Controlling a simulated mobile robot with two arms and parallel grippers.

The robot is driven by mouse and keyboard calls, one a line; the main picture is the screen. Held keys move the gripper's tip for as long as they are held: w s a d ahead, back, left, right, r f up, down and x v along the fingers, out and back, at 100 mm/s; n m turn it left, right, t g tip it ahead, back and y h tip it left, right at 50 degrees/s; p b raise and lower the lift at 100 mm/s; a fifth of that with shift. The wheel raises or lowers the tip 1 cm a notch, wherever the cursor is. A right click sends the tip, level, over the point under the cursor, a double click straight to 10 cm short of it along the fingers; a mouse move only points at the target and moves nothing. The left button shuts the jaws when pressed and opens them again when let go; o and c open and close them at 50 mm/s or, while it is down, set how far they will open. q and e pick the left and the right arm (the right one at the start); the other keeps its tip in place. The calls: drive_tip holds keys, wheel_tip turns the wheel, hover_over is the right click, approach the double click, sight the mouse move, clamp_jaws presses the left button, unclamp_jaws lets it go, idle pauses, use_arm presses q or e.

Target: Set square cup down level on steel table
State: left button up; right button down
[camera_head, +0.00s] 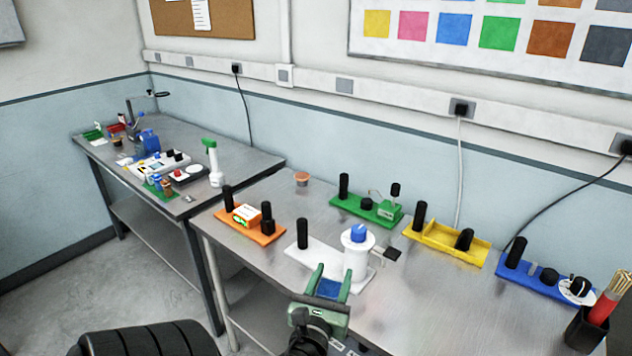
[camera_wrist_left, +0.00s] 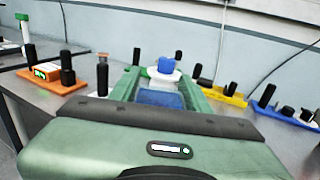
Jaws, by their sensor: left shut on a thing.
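My left gripper (camera_head: 329,283) has green fingers and is shut on a blue square-sided thing, which I take to be the square cup (camera_head: 328,289). In the left wrist view, the blue cup (camera_wrist_left: 160,98) sits between the two fingers (camera_wrist_left: 160,92). It looks roughly level, but its lower part is hidden, so I cannot tell whether it touches the table. The gripper is at the front edge of the steel table (camera_head: 430,310), in front of the white module (camera_head: 318,252). My right gripper is not in view.
Orange (camera_head: 262,233), green (camera_head: 352,206), yellow (camera_head: 455,245) and blue (camera_head: 533,282) modules stand farther back. A white cylinder (camera_head: 355,262) with a blue top is just beyond my gripper. A dark pot (camera_head: 583,332) stands at right. The table front between gripper and pot is clear.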

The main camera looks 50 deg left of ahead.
use_arm(q)
drive_tip(key=w+d+m+t+h, duration=0.1)
drive_tip(key=w+d+m+h, duration=0.1)
drive_tip(key=w+d, duration=0.8)
drive_tip(key=w+d+m+t+h, duration=0.1)
drive_tip(key=w+d+h, duration=0.2)
drive_tip(key=w+d, duration=0.7)
drive_tip(key=f+b, duration=0.3)
drive_tip(key=f, duration=0.1)
drive_tip(key=w+a+f+b, duration=0.1)
drive_tip(key=f+b, duration=0.2)
drive_tip(key=f, duration=0.1)
drive_tip(key=a+f+b, duration=0.1)
drive_tip(key=f+b, duration=0.2)
drive_tip(key=b, duration=0.1)
drive_tip(key=shift+w+a+f, duration=0.2)
drive_tip(key=shift+w+f, duration=0.2)
drive_tip(key=shift+f+b, duration=0.75)
drive_tip(key=shift+f, duration=0.3)
drive_tip(key=shift+f+b, duration=0.5)
drive_tip(key=shift+f, duration=0.05)
drive_tip(key=o, duration=1.4)
drive_tip(key=shift+v, duration=3.9)
